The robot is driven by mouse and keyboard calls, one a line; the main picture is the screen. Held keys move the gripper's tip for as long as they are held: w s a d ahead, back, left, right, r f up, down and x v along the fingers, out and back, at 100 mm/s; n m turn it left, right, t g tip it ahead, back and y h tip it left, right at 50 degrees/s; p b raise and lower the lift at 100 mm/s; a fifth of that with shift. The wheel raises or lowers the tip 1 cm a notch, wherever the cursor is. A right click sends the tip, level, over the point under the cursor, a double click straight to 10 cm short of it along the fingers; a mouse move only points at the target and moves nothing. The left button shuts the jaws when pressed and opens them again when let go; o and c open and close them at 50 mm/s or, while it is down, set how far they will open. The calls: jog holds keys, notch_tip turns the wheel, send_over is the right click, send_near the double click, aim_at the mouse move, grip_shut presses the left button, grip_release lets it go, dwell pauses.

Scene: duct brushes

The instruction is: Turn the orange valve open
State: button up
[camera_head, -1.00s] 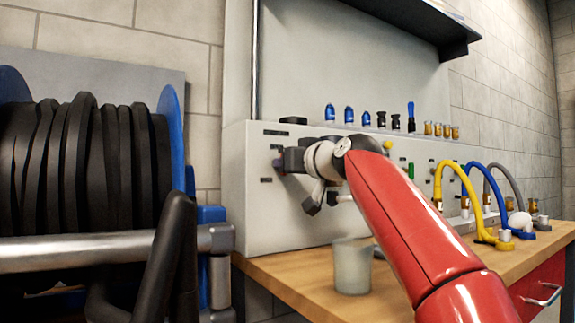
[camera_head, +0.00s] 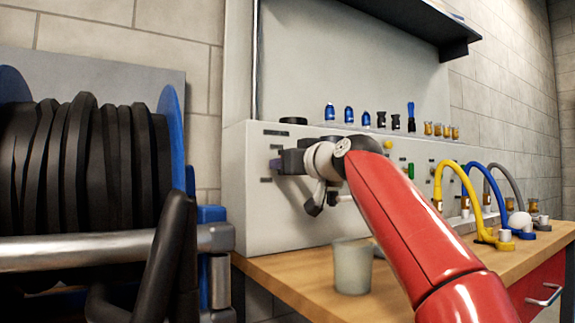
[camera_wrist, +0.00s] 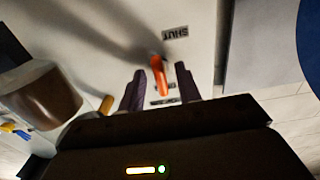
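The orange valve (camera_wrist: 159,75) shows in the wrist view as a small lever on the pale panel, beside a label that reads SHUT (camera_wrist: 175,33). My gripper (camera_wrist: 160,84) is open, with its two dark fingers apart on either side of the valve's lower part. I cannot tell whether either finger touches it. In the head view my gripper (camera_head: 278,165) is close against the panel's left end, and the valve is hidden there behind it.
The grey panel (camera_head: 245,215) stands at the back of a wooden bench (camera_head: 300,287). A translucent cup (camera_head: 352,268) stands on the bench below my arm. Yellow, blue and grey hoses (camera_head: 457,175) are at the right. A large black hose reel (camera_head: 80,170) is at the left.

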jog(key=b+v, duration=0.3)
jog(key=v, duration=0.4)
jog(key=shift+s+d+b, duration=0.25)
jog(key=shift+s+b, duration=0.05)
jog(key=shift+b, duration=0.05)
